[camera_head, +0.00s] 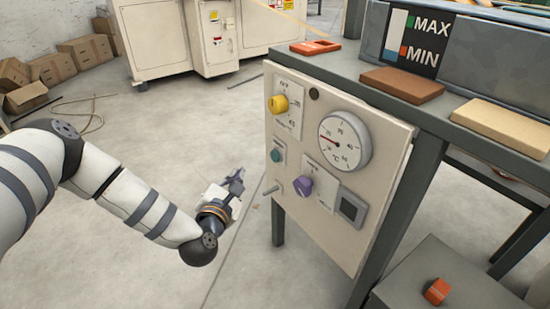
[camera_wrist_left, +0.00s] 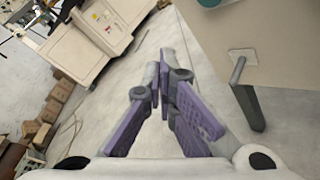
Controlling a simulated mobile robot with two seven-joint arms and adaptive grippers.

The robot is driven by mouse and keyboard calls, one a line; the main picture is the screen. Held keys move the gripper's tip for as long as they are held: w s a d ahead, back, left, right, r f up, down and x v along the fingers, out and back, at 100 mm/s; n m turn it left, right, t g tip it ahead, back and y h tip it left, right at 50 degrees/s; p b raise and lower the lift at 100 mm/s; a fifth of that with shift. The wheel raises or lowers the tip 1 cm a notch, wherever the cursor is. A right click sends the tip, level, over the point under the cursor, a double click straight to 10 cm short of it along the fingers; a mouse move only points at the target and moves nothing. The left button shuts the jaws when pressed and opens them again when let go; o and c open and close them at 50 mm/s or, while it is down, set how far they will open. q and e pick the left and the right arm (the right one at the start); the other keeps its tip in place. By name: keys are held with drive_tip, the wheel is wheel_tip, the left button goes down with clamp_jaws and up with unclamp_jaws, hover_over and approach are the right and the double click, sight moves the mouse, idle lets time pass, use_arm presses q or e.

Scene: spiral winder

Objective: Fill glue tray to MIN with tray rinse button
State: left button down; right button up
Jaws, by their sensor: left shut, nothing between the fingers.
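The control panel (camera_head: 300,225) hangs on the front of a dark-framed table. It carries a yellow knob (camera_head: 278,104), a teal button (camera_head: 278,156), a purple knob (camera_head: 303,186), a grey square switch (camera_head: 351,207) and a round dial (camera_head: 343,142). Their small labels are unreadable, so I cannot tell which is tray rinse. A MAX/MIN level sign (camera_head: 412,40) has a white bar, blue in its lower part. My left gripper (camera_head: 237,178) is shut and empty, left of the panel and apart from it. The teal button's edge shows in the left wrist view (camera_wrist_left: 208,2). My right gripper is out of view.
A small metal lever (camera_head: 271,190) sticks out of the panel's lower left, and also shows in the wrist view (camera_wrist_left: 239,68). Brown (camera_head: 402,84) and tan (camera_head: 503,125) blocks lie on the tabletop. Cardboard boxes (camera_head: 72,62) and a cream machine (camera_head: 165,40) stand behind; the floor between is mostly clear.

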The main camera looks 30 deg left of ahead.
sight(275, 156)
use_arm(q)
drive_tip(key=w+d+b, duration=0.2)
drive_tip(key=w, duration=0.4)
drive_tip(key=shift+w+d, duration=0.35)
drive_tip(key=shift+d, duration=0.05)
drive_tip(key=shift+w+b, duration=0.1)
drive_tip(key=shift+b, duration=0.2)
idle(0.8)
drive_tip(key=shift+w+d, duration=0.15)
drive_tip(key=shift+w, duration=0.15)
drive_tip(key=shift+w+d, duration=0.15)
drive_tip(key=shift+w, duration=0.25)
idle(1.6)
drive_tip(key=shift+s, duration=0.1)
idle(0.9)
drive_tip(key=shift+s+a, duration=0.3)
drive_tip(key=shift+s, duration=0.4)
